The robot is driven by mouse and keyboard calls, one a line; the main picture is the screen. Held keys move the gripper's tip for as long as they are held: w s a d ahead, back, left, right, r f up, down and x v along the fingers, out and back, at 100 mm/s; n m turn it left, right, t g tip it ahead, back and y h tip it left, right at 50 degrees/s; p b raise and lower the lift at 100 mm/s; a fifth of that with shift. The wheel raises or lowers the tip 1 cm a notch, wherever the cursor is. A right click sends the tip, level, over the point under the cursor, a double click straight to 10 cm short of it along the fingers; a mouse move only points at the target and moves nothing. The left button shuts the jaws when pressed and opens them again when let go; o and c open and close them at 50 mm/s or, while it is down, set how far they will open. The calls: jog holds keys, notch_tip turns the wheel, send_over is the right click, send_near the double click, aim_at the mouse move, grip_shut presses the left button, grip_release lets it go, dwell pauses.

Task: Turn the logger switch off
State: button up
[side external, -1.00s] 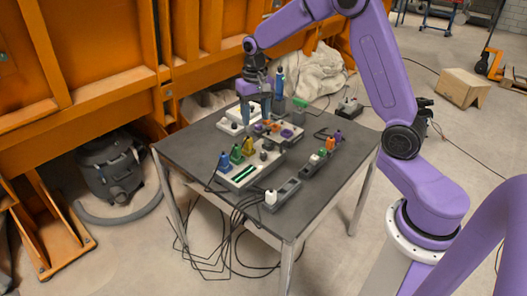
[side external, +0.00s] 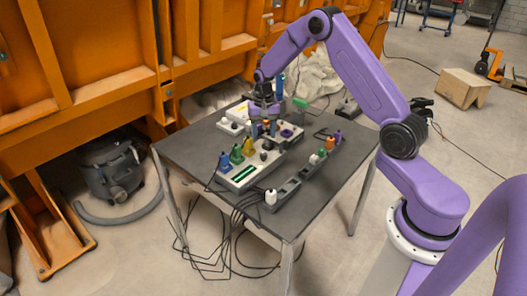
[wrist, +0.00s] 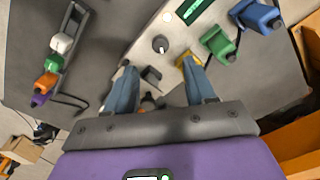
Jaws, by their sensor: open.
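A light grey box (side external: 234,184) with a green display strip stands on the table, carrying blue, green and yellow plugs and a dark knob. The wrist view shows its round knob (wrist: 160,43) and a small dark switch-like part (wrist: 151,75). I cannot tell from any label which part is the logger switch, nor its setting. My gripper (side external: 264,137) points down over the rear part of this equipment, fingers apart. In the wrist view my gripper (wrist: 160,66) has the dark part between its blue fingers, with no visible grip on it. An orange part behind it is partly hidden.
A dark strip with white, green, orange and purple plugs (side external: 331,144) stands on the right of the table. Another box with a purple ring (side external: 287,132) is behind. Cables hang off the front edge. The table's left front (side external: 188,150) is clear.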

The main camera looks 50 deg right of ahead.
aim_at(263, 154)
notch_tip(263, 154, down, 8)
jog(key=shift+f, duration=0.2)
dwell(0.3)
grip_shut()
